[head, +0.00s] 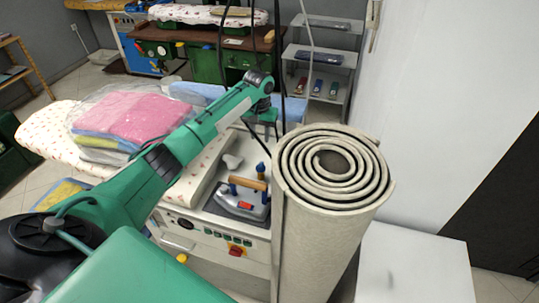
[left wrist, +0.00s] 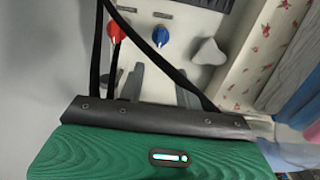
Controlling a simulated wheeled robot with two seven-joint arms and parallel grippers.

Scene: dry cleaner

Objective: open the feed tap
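My left arm reaches across from the left in the head view, and its gripper (head: 264,128) hangs above the back of the ironing station (head: 208,238). In the left wrist view, the gripper's two grey fingers (left wrist: 160,86) stand apart with nothing between them. Beyond them on a pale panel are a red knob (left wrist: 116,32), a blue knob (left wrist: 160,36) and a grey-white lobed handle (left wrist: 209,53). The fingers look apart from all three. I cannot tell which one is the feed tap, as the small labels are unreadable. My right gripper is not in view.
An iron (head: 242,203) with a wooden handle rests on the station. A rolled carpet (head: 318,235) stands close on its right. Wrapped pink laundry (head: 135,117) lies on the ironing board at left. Black cables (head: 281,70) hang near my gripper.

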